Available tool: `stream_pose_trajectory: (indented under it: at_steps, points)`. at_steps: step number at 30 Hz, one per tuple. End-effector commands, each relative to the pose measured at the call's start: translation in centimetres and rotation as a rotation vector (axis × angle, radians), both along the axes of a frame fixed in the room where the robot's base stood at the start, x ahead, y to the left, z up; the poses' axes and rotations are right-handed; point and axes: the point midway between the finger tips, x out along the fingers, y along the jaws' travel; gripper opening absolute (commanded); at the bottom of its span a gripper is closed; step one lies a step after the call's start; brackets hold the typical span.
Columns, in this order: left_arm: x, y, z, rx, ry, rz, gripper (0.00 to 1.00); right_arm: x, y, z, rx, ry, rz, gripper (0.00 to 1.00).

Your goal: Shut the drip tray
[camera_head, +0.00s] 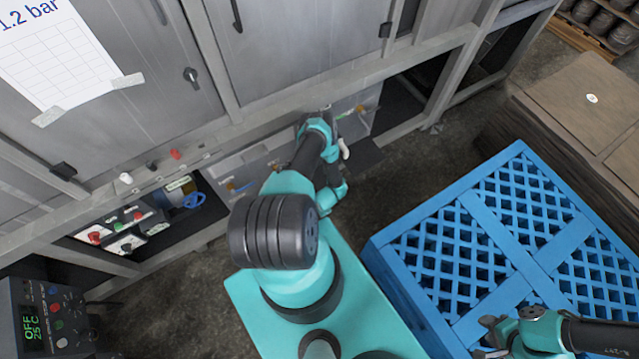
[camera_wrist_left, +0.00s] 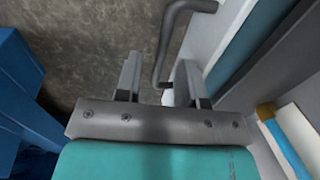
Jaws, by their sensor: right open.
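A pale grey tray-like front (camera_head: 240,170) sits low in the metal machine, behind my left arm. Another pale section (camera_head: 355,112) shows to the right of the arm; I cannot tell whether both belong to the drip tray. My left gripper (camera_head: 338,145) is low at this front, mostly hidden by its own arm. In the left wrist view its two fingers (camera_wrist_left: 160,80) stand apart. A dark bent handle (camera_wrist_left: 172,40) shows between and beyond them; contact is not clear. My right gripper (camera_head: 486,338) is open and empty over the near edge of the blue pallet.
A blue slatted pallet (camera_head: 480,235) fills the right side. Stacked brown boards (camera_head: 575,130) stand behind it. A control box (camera_head: 50,315) is at lower left. An open bay with switches and a blue hose (camera_head: 194,201) is at left. Dark floor (camera_head: 420,165) lies between machine and pallet.

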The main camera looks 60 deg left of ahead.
Motion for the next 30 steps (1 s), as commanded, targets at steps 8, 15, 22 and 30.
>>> stream_pose_trajectory:
  at_steps: [8,15,22,30]
  points:
    - [-0.04,0.09,-0.58,0.0,0.0,0.0,0.36,0.0,0.0,0.0,0.0,0.0,0.0,0.43]
    - [-0.04,0.09,-0.56,0.0,0.0,0.0,0.25,0.0,0.0,0.0,0.0,0.0,0.0,0.43]
    - [-0.03,0.09,-0.55,0.0,0.0,0.0,0.03,0.0,0.0,0.0,0.0,0.0,0.0,0.43]
    - [-0.03,0.09,-0.54,0.0,0.0,0.0,0.0,0.0,0.0,0.0,0.0,0.0,0.0,0.43]
